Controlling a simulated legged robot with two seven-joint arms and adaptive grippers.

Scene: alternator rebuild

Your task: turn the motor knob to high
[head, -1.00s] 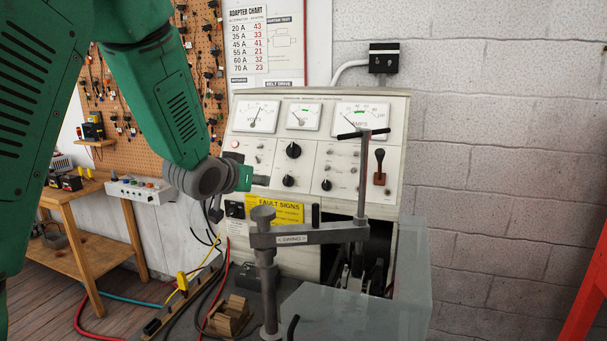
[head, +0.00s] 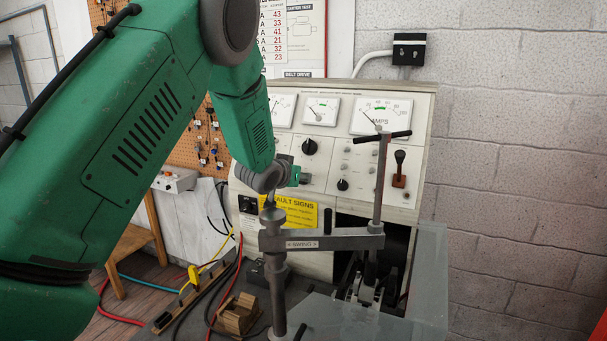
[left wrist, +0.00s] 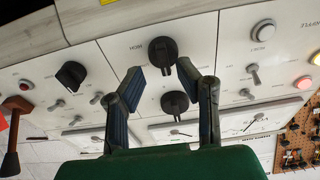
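The test bench panel (head: 325,165) is pale, with gauges on top and black knobs below. In the left wrist view, which shows the panel upside down, a black knob (left wrist: 163,52) sits beside an inverted label that seems to read HIGH. My left gripper (left wrist: 160,72) is open, its two fingers on either side of that knob's line, with the knob just past the tips; I cannot tell if they touch it. A second black knob (left wrist: 175,103) shows between the fingers. In the head view my left gripper (head: 304,177) is at the panel's lower left, partly hidden by its wrist. My right gripper is not in view.
A grey swing clamp (head: 320,239) with a tall T-handle (head: 379,180) stands in front of the panel, close below my left wrist. Another knob (left wrist: 72,75), toggle switches and a red-based lever (head: 399,170) are nearby. A clear guard (head: 430,285) is at lower right.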

